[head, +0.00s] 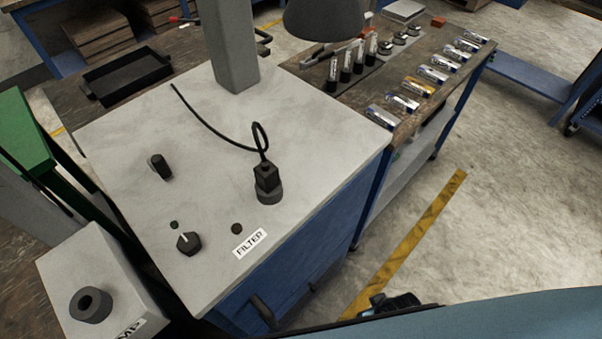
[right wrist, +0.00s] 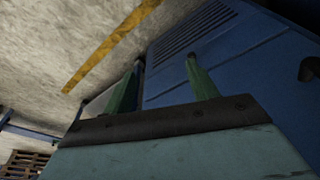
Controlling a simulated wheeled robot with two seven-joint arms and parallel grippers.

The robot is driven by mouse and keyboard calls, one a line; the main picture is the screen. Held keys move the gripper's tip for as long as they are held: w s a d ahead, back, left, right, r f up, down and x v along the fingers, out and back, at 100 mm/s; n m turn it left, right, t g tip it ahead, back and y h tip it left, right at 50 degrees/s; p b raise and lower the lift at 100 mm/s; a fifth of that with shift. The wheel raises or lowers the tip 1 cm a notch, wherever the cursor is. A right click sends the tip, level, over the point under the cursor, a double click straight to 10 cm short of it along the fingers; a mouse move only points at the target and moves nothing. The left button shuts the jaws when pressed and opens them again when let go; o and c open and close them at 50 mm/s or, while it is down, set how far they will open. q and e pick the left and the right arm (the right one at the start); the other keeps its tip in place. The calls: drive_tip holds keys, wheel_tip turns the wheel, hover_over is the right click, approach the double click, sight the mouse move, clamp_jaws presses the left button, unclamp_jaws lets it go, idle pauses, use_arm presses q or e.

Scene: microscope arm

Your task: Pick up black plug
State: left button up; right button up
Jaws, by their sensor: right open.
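The black plug (head: 266,177) stands upright in a round dark socket (head: 269,194) on the light grey top of the blue cabinet, behind the FILTER label. A thin black cable loops up from it and runs back left. My right gripper (right wrist: 165,62) shows in the right wrist view with its two green fingers apart and nothing between them. It faces the vented blue side of a cabinet, and the plug is not in that view. My left gripper is not in view.
The cabinet top (head: 130,150) also carries a knob (head: 189,243), a black cylinder (head: 160,167) and a grey column (head: 234,45). A grey box (head: 100,280) with a black ring stands at lower left. A bench behind right holds several small packs. Floor at right is open.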

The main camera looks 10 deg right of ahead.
sight(261, 168)
drive_tip(key=w+a+r+t, duration=0.1)
drive_tip(key=w+r, duration=0.2)
drive_tip(key=r, duration=0.6)
drive_tip(key=w+a+r+n+t+y, duration=0.1)
drive_tip(key=w+a+r+t, duration=0.15)
drive_tip(key=r, duration=0.55)
drive_tip(key=w+a+r+t, duration=0.1)
drive_tip(key=w+r, duration=0.3)
drive_tip(key=r, duration=0.5)
drive_tip(key=w+a+r+n+t+y, duration=0.2)
drive_tip(key=w+a+r+y, duration=0.1)
drive_tip(key=a+r, duration=0.35)
drive_tip(key=w+a+r+n+t+y, duration=0.2)
drive_tip(key=a+r+y, duration=0.1)
drive_tip(key=a+r, duration=0.3)
drive_tip(key=shift+y, duration=0.4)
drive_tip(key=x, duration=0.4)
drive_tip(key=w+r+b+x, duration=0.1)
drive_tip(key=x, duration=0.1)
drive_tip(key=shift+s+d, duration=0.1)
drive_tip(key=shift+d, duration=0.2)
drive_tip(key=shift+f+x, duration=0.2)
drive_tip(key=shift+x, duration=3)
drive_tip(key=shift+d, duration=0.15)
drive_tip(key=shift+c, duration=0.2)
drive_tip(key=c, duration=1.1)
